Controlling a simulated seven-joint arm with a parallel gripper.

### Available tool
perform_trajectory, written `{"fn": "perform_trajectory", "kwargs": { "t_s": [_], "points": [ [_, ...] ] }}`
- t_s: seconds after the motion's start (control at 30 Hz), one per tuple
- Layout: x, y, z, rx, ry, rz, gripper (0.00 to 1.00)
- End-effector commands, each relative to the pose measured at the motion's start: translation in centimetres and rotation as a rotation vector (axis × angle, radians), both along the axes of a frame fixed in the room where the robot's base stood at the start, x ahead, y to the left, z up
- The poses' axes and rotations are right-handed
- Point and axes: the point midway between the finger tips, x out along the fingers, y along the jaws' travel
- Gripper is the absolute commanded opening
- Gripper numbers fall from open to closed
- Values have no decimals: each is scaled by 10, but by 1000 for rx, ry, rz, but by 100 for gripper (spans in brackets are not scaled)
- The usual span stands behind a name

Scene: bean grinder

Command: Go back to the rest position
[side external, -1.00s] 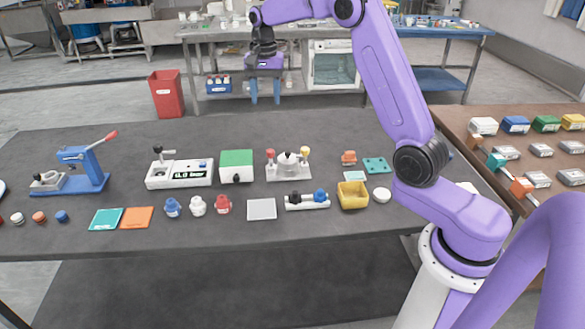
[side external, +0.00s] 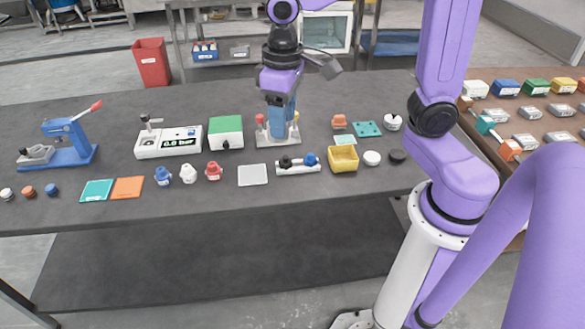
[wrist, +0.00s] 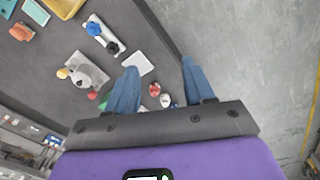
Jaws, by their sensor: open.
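My gripper (side external: 281,128) is upright over the back middle of the dark table in the side view, blue fingers pointing down. In the wrist view, the two blue fingers (wrist: 158,68) stand apart with nothing between them. In the side view the fingers overlap a white-based device (side external: 262,141) with a silver dome and red and yellow knobs, hiding its middle. In the wrist view this device (wrist: 88,74) lies left of the fingers, clear of them.
A green-topped box (side external: 226,132) and a white gauge unit (side external: 168,143) stand left of my gripper. A white two-knob bar (side external: 298,168) and yellow bin (side external: 343,158) lie front right. A blue press (side external: 70,146) is far left. Bare table lies along the back left.

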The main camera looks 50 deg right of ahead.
Motion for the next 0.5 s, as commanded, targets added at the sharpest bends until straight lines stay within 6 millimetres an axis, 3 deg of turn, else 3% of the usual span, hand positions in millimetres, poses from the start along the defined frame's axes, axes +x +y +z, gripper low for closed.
{"fn": "perform_trajectory", "kwargs": {
  "t_s": [0.03,0.3,0.5],
  "points": [
    [-18,0,-1,1,-2,67,53],
    [-103,-11,-16,3,-8,428,53],
    [-150,-27,-28,4,-12,647,53]
  ]
}}
